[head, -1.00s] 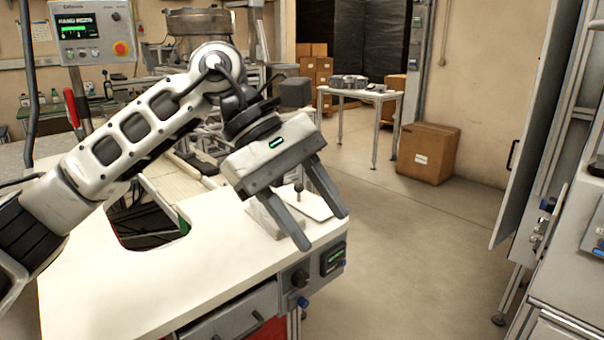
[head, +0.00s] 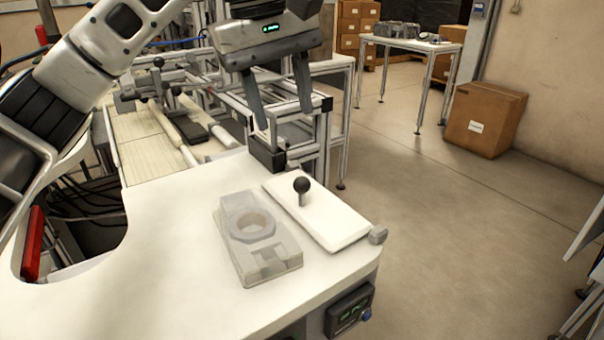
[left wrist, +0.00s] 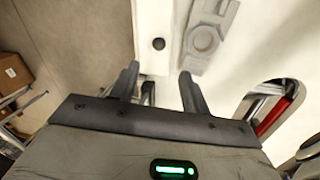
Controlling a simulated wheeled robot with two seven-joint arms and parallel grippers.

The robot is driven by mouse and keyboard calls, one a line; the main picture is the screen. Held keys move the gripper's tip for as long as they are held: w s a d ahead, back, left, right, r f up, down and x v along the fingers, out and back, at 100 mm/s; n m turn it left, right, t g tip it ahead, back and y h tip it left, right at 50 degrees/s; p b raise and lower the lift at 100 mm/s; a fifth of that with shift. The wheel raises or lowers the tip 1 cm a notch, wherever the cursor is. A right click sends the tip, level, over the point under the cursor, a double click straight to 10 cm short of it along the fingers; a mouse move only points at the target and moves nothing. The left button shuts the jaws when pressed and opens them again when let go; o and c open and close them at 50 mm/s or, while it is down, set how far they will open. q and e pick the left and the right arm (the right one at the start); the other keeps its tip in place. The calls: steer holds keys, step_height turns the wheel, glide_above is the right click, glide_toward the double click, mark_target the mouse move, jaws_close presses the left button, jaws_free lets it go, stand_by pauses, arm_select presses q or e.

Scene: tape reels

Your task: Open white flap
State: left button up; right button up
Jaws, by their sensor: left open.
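The white flap (head: 330,220) is a flat plate with a black ball knob (head: 301,185) on a short stem. It lies flat on the white table, closed as far as I can tell. In the left wrist view the knob (left wrist: 158,44) shows beyond the fingertips, roughly between them. My left gripper (head: 283,115) is open and empty, above and behind the flap, apart from it. It also shows in the left wrist view (left wrist: 157,75). My right gripper is not in view.
A grey fixture with a round recess (head: 252,224) sits on the table (head: 160,260) just left of the flap. A small grey block (head: 378,234) is at the flap's right corner. Aluminium frames stand behind.

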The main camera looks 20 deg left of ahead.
mark_target(301, 177)
arm_select(q)
steer(key=f, duration=0.4)
steer(key=w+d+f, duration=0.1)
steer(key=f, duration=0.6)
steer(key=shift+w+d+f, duration=0.3)
steer(key=shift+w+d, duration=0.05)
steer(key=shift+d, duration=0.05)
steer(key=shift+c, duration=0.4)
jaws_close()
